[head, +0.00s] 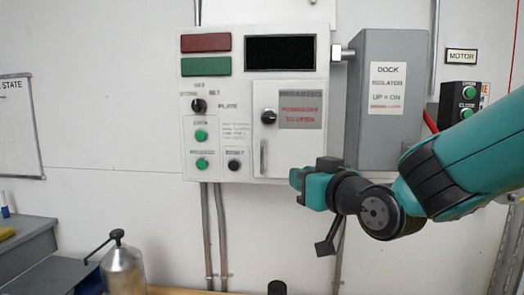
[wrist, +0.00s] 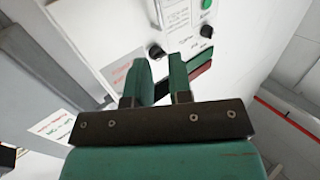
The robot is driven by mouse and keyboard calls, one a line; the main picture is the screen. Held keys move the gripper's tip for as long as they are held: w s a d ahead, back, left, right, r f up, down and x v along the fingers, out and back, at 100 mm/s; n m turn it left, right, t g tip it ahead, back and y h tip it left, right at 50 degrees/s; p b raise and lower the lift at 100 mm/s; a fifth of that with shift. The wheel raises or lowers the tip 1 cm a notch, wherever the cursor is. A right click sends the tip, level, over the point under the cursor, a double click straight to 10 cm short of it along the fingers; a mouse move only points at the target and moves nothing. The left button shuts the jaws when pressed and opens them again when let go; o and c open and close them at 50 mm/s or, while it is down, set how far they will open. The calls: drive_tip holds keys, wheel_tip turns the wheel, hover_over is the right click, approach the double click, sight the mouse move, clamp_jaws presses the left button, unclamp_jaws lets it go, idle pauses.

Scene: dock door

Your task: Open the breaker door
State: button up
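The breaker door (head: 300,150) is a white panel door on the right of the wall cabinet, and it looks closed. It has a black rotary knob (head: 269,116), a thin vertical handle (head: 263,158) and a grey label with red text (head: 300,111). My gripper (head: 298,182) is in front of the door's lower right area, to the right of and below the handle. In the wrist view my gripper (wrist: 160,68) has two teal fingers apart with nothing seen between them. The knob (wrist: 155,52) shows just past the fingertips. The distance to the door is unclear.
A grey isolator box (head: 385,100) is mounted right of the cabinet, with a motor button box (head: 460,105) further right. The cabinet's left side carries a selector (head: 198,105) and buttons. A metal can (head: 124,268) stands below left.

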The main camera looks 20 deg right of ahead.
drive_tip(key=p, duration=1.5)
approach(263, 157)
drive_tip(key=x, duration=0.9)
drive_tip(key=shift+r, duration=0.1)
drive_tip(key=shift+p+x, duration=0.35)
drive_tip(key=shift+x, duration=0.4)
clamp_jaws()
